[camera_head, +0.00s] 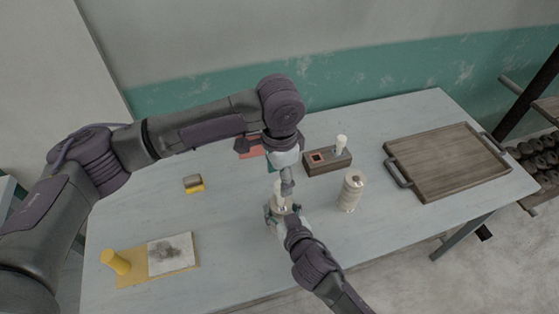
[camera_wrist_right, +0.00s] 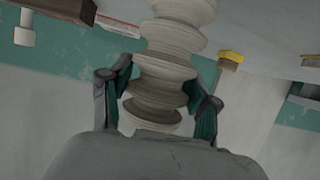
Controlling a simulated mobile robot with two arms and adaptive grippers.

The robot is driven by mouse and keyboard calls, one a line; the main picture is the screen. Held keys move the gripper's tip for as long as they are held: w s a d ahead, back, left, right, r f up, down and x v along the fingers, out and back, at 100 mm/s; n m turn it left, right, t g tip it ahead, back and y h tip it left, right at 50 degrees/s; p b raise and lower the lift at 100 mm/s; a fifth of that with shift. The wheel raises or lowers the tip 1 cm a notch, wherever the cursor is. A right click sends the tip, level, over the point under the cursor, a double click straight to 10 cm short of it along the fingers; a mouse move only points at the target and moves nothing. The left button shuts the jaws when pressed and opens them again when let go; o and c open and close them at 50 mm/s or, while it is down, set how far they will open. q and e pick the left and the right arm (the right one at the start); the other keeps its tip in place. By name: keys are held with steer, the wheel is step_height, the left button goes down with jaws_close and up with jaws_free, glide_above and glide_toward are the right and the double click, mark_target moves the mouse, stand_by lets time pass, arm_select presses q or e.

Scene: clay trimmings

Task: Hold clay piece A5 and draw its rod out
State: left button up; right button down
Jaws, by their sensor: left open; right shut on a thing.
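A pale, ribbed clay piece (camera_head: 280,190) is in my right gripper (camera_head: 281,214), near the middle of the table. In the right wrist view the clay piece (camera_wrist_right: 163,65) sits between the two teal fingers of my right gripper (camera_wrist_right: 163,95), which are shut on it. My left gripper (camera_head: 287,187) is open, pointing down just above and beside that piece; its fingertips are hard to make out. I cannot make out a rod or a label on the held piece. A second ribbed clay piece (camera_head: 351,192) stands upright to the right.
A brown block (camera_head: 327,161) with a red square and a white peg (camera_head: 341,143) is behind. A wooden tray (camera_head: 445,162) lies right.

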mark_target(281, 198)
arm_select(q)
steer(key=shift+f, duration=2.6)
jaws_close()
